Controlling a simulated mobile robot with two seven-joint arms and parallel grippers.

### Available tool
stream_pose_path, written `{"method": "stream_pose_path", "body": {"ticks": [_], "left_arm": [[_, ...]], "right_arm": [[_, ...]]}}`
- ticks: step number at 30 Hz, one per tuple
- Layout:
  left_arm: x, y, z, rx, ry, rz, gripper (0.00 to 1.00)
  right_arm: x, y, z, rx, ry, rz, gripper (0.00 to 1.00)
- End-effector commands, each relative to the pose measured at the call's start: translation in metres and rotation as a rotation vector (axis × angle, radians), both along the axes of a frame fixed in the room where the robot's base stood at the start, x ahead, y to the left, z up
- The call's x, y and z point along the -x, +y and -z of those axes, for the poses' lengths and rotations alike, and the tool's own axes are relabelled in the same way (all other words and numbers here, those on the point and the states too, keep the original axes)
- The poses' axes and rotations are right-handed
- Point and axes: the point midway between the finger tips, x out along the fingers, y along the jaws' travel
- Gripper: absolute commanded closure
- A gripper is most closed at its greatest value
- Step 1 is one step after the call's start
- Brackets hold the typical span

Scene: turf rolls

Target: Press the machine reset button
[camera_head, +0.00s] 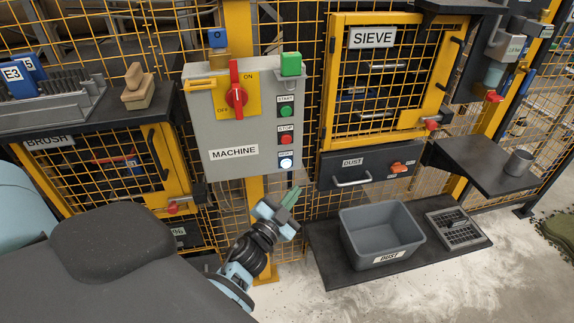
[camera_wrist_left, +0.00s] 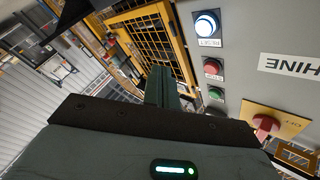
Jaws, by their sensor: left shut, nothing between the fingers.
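The grey machine panel (camera_head: 230,130) hangs on a yellow post in the middle of the head view. Its reset button (camera_head: 286,163) is lit white at the panel's lower right, below the red stop button (camera_head: 286,139) and green start button (camera_head: 286,112). In the left wrist view the reset button (camera_wrist_left: 206,25) glows with its label beneath it. My left gripper (camera_head: 292,196) is shut and empty, a little below the reset button in the head view and apart from it. Its green fingers (camera_wrist_left: 160,88) show in the left wrist view. My right gripper is not in view.
A red rotary switch (camera_head: 236,97) sits on the panel's yellow plate. The sieve cabinet (camera_head: 390,80) and dust drawer (camera_head: 368,166) stand to the right. A grey dust bin (camera_head: 382,236) is on a low black platform. The brush cabinet (camera_head: 105,170) is at left.

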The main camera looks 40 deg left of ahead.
Motion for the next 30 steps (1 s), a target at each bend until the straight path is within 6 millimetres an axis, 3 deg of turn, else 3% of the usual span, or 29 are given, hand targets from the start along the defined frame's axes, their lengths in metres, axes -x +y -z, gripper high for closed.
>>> {"method": "stream_pose_path", "body": {"ticks": [15, 30], "left_arm": [[-0.040, 0.047, 0.000, -0.001, 0.000, 0.000, 1.00], [-0.047, 0.056, 0.000, 0.000, 0.000, -0.001, 1.00]], "right_arm": [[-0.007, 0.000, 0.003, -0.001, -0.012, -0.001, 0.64], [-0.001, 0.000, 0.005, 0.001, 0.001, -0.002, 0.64]]}}
